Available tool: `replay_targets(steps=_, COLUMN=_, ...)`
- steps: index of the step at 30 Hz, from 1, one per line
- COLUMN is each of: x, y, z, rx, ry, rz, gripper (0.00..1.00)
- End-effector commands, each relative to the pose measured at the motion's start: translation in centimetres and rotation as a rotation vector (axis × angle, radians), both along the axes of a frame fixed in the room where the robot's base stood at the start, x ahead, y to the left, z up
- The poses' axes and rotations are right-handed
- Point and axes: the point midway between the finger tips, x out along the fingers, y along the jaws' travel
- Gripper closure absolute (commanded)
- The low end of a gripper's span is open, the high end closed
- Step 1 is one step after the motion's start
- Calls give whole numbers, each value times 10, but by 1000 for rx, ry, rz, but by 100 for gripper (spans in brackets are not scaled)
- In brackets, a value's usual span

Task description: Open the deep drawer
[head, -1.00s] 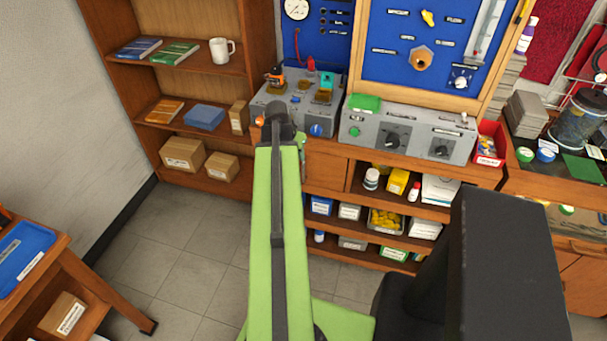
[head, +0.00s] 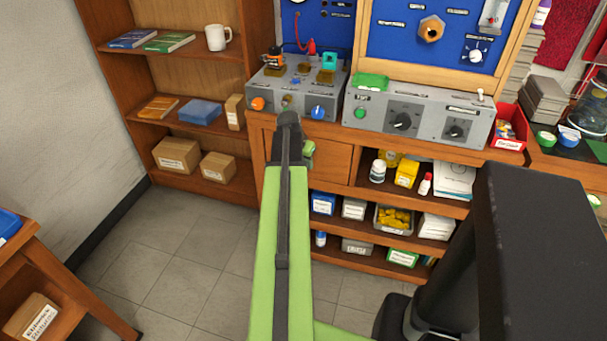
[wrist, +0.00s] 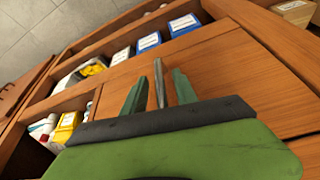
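The wooden drawer front (head: 330,160) is under the bench top, left of the open shelves, partly hidden by my arm in the head view. It appears shut. In the wrist view, the drawer front (wrist: 230,68) fills the right side. A thin grey bar (wrist: 160,84), seemingly its handle, stands out from the wood. My gripper (wrist: 158,90) has its two green fingers apart, one on each side of this bar in the picture, with narrow gaps. I cannot tell how deep the bar sits between them. In the head view my gripper (head: 308,152) is mostly hidden behind my arm.
Open shelves (head: 375,200) with bottles, boxes and a yellow-filled bin stand right of the drawer. Grey instrument boxes (head: 420,118) sit on the bench top. A bookshelf (head: 190,135) stands at left. A wooden table (head: 60,285) is at lower left. The tiled floor (head: 180,260) between is clear.

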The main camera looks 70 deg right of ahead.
Motion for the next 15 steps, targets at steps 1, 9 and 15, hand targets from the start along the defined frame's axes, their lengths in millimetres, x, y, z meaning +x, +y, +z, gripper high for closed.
replay_targets(steps=1, x=0, y=-2, z=-8, rx=0, ry=0, rz=0, gripper=66)
replay_targets(steps=9, x=-1, y=-3, z=-5, rx=0, ry=0, rz=0, gripper=66)
replay_targets(steps=15, x=-1, y=-3, z=-5, rx=0, ry=0, rz=0, gripper=92)
